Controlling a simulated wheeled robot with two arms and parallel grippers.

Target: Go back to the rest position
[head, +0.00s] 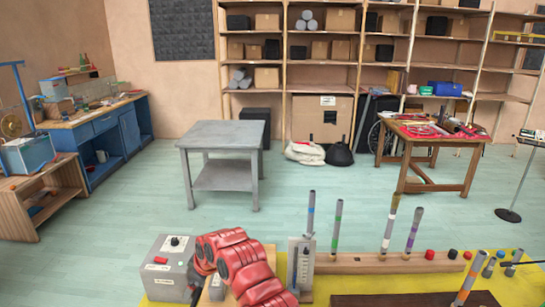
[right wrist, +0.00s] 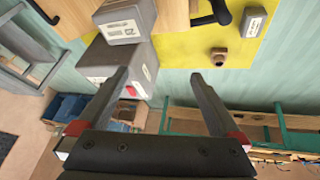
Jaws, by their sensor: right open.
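My right gripper (right wrist: 160,82) shows in the right wrist view with its two dark fingers spread apart and nothing between them. In the head view my red right arm reaches over the near work surface, beside a grey box with a black knob (head: 168,272). The fingertips are hidden in the head view. A grey labelled box (right wrist: 122,62) shows beyond the left finger in the wrist view, and I cannot tell whether the finger touches it. My left gripper is not in view.
A yellow mat (head: 515,285) carries a wooden rail (head: 350,263) with upright banded tubes, a grey labelled stand (head: 300,262) and a dark block (head: 400,300). A small brown nut-like piece (right wrist: 218,57) lies on the yellow. A grey table (head: 222,132) stands beyond, with open floor around.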

